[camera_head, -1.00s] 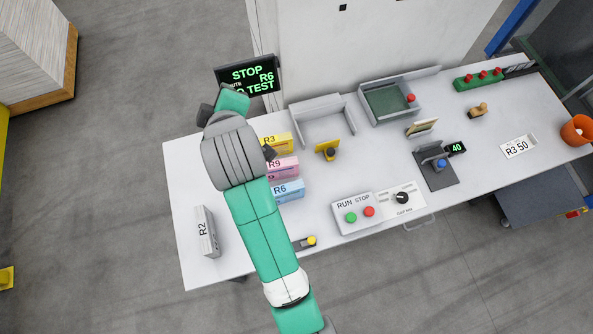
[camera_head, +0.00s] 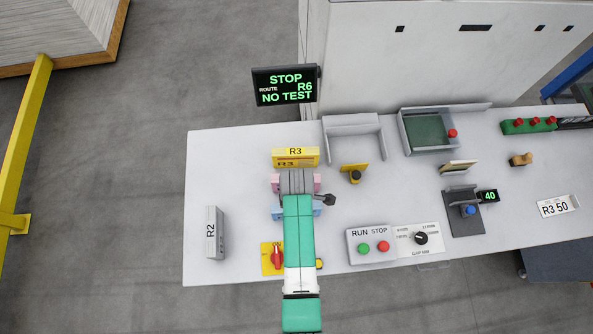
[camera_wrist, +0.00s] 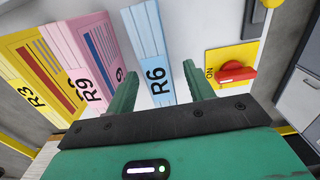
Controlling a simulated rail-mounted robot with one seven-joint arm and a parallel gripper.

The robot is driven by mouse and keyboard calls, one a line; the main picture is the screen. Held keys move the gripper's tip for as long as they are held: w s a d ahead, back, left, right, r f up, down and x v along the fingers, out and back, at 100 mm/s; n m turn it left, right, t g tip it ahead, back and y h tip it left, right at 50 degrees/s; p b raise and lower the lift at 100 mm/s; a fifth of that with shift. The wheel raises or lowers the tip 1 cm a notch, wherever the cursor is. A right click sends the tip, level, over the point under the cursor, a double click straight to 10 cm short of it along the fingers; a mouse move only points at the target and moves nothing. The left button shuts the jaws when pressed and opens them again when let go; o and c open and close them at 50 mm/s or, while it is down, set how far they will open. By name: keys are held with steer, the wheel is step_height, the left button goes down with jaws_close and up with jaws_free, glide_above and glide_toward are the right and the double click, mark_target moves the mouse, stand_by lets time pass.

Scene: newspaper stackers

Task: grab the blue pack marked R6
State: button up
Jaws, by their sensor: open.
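The blue pack marked R6 (camera_wrist: 147,45) stands upright in the wrist view, its label facing me. In the head view only the ends of the blue pack (camera_head: 277,213) show beside my arm. My gripper (camera_wrist: 158,72) is open, with its two green fingers on either side of the R6 pack in the picture. The left finger appears close to the pack and overlaps the pink pack. The right finger has a gap to it. I cannot tell how far the fingertips are above the pack. In the head view my arm hides the fingers.
The pink pack R9 (camera_wrist: 95,50) and yellow pack R3 (camera_wrist: 35,70) stand left of R6 in the wrist view. A red switch on a yellow plate (camera_wrist: 232,70) is at right. The screen (camera_head: 285,86) reads R6.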

steer(key=shift+w+a+f, duration=0.1)
steer(key=shift+f, duration=1.45)
jaws_close()
